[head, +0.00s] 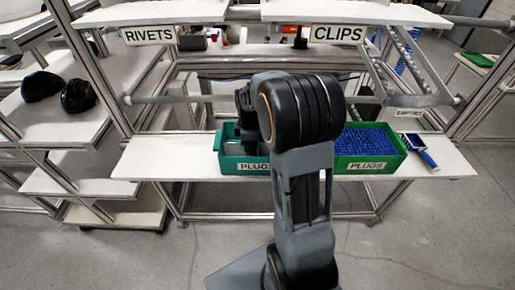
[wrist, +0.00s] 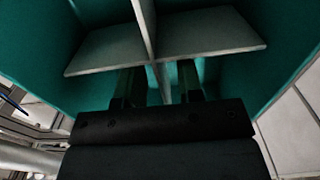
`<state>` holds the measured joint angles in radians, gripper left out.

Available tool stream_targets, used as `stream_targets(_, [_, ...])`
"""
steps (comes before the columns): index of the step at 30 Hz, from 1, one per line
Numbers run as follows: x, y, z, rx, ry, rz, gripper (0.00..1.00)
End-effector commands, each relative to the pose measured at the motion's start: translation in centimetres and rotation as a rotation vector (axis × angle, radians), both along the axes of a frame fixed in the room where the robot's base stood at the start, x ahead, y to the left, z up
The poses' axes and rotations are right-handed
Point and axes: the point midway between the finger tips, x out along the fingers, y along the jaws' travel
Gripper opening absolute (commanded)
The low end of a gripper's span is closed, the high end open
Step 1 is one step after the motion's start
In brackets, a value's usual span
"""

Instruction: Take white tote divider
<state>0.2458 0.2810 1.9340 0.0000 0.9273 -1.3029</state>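The white tote divider (wrist: 212,32) shows in the wrist view as pale crossing panels inside a teal tote (wrist: 285,40). My gripper (wrist: 160,84) reaches into this tote. Its two dark fingers are apart, one on each side of an upright divider panel, with a visible gap on the right. In the head view the tote (head: 228,164) stands on the white shelf and bears a PLUGS label. My arm hides its right part and most of its inside. My fingertips are hidden there too.
A green bin (head: 398,163) of blue plugs (head: 362,138) stands right of my arm. A blue-and-white item (head: 420,150) lies beside it. The white shelf (head: 150,160) is clear at left. RIVETS and CLIPS shelves hang above. Dark helmet shells (head: 77,96) sit far left.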

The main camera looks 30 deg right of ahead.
Motion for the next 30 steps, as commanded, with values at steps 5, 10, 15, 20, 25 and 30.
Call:
stream_targets(5, [-0.01, -0.01, -0.42, 0.0, -0.001, 0.0, 0.34])
stream_targets(10, [-0.01, -0.01, -0.4, 0.0, -0.001, 0.0, 0.3])
stream_targets(15, [0.0, -0.01, -0.38, 0.0, -0.001, 0.0, 0.14])
stream_targets(20, [0.0, -0.01, -0.37, 0.0, -0.001, 0.0, 0.0])
stream_targets(25, [0.0, -0.01, -0.37, 0.0, -0.001, 0.0, 0.0])
stream_targets(30, [0.0, -0.01, -0.35, 0.0, -0.001, 0.0, 0.0])
